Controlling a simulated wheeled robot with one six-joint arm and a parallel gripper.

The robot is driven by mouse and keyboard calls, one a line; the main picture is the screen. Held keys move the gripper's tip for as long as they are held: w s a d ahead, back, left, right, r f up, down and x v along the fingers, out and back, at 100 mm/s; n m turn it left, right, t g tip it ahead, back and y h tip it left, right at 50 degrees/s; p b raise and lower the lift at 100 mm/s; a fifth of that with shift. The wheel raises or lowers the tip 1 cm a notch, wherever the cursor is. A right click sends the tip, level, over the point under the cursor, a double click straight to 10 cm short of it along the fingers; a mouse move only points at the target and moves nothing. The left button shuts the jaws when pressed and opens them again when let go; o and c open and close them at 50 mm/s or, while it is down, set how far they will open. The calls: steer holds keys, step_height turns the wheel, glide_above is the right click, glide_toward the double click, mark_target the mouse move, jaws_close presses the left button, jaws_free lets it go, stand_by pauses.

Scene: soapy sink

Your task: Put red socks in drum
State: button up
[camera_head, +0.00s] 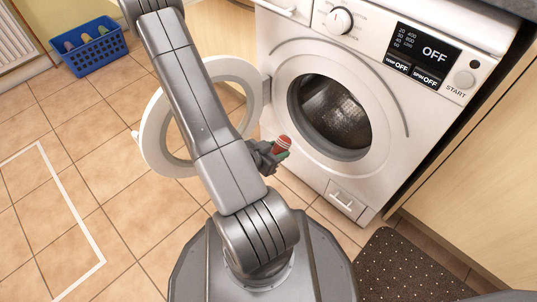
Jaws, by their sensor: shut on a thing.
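The red socks (283,142) show as a small red bundle with a pale stripe and a bit of green at the edge. My gripper (275,152) is shut on them, in front of the washing machine and left of its opening. The arm hides part of the gripper. The drum (335,112) is visible through the open round opening, and its metal inside looks empty where I can see it. The socks are outside the drum.
The washing machine (390,125) has its round door (152,140) swung open to the left, behind my arm. A blue basket (95,52) with several coloured items stands at the back left. A dark dotted mat (405,268) lies at the lower right. Tiled floor is clear at left.

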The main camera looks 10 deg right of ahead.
steer(key=w+d+f+p, duration=0.2)
steer(key=w+d+p, duration=0.6)
steer(key=w+d, duration=1.2)
steer(key=shift+s+d+f+b, duration=0.1)
steer(key=shift+d+f+b, duration=0.35)
steer(key=shift+f+b, duration=0.4)
steer(key=shift+s+d+f+b, duration=0.1)
steer(key=shift+d+f+b, duration=0.4)
steer(key=shift+f+b, duration=0.3)
steer(key=shift+s+d+f+b, duration=0.1)
steer(key=shift+d+f+b, duration=0.35)
steer(key=shift+f+b, duration=0.35)
steer(key=shift+f, duration=0.1)
steer(key=shift+f+b, duration=2.15)
steer(key=shift+f, duration=0.3)
